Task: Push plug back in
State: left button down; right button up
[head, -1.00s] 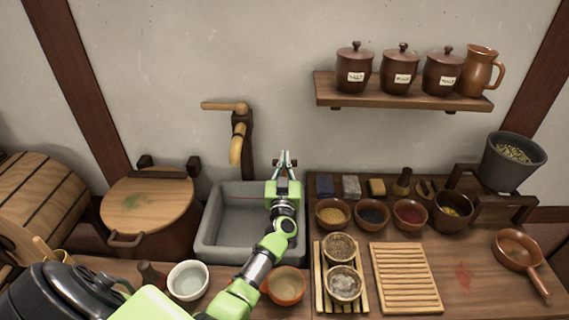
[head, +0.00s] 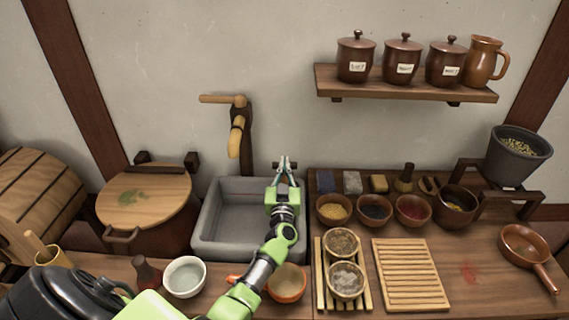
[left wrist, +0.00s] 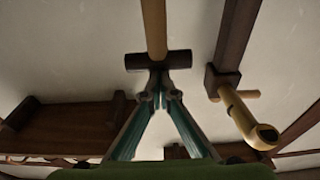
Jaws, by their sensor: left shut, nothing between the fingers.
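My left gripper (head: 284,160) reaches over the back of the stone sink, fingers pointing at the wall. Its fingertips are together with nothing between them, as the left wrist view (left wrist: 161,80) also shows. Right at the tips in that view is a dark crosspiece (left wrist: 180,60) on the end of a pale wooden rod (left wrist: 154,25); it looks like the plug. Whether the tips touch it is unclear. In the head view only a dark end of the crosspiece (head: 276,166) shows beside the fingers; the rod is hidden. My right gripper is out of view.
The stone sink (head: 207,226) lies under my left arm. A wooden spout (head: 236,138) on a post stands left of the gripper and shows in the left wrist view (left wrist: 243,118). A shelf (head: 400,84) with jars hangs upper right. Bowls and a slatted board (head: 408,273) crowd the counter.

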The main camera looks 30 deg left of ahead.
pick_arm(q)
jog(key=shift+f, duration=0.25)
notch_tip(320, 180, up, 5)
jog(key=p, duration=0.5)
jog(key=b+v, duration=0.1)
jog(key=v, duration=0.8)
jog(key=shift+f, duration=0.25)
jog(key=shift+s, duration=0.1)
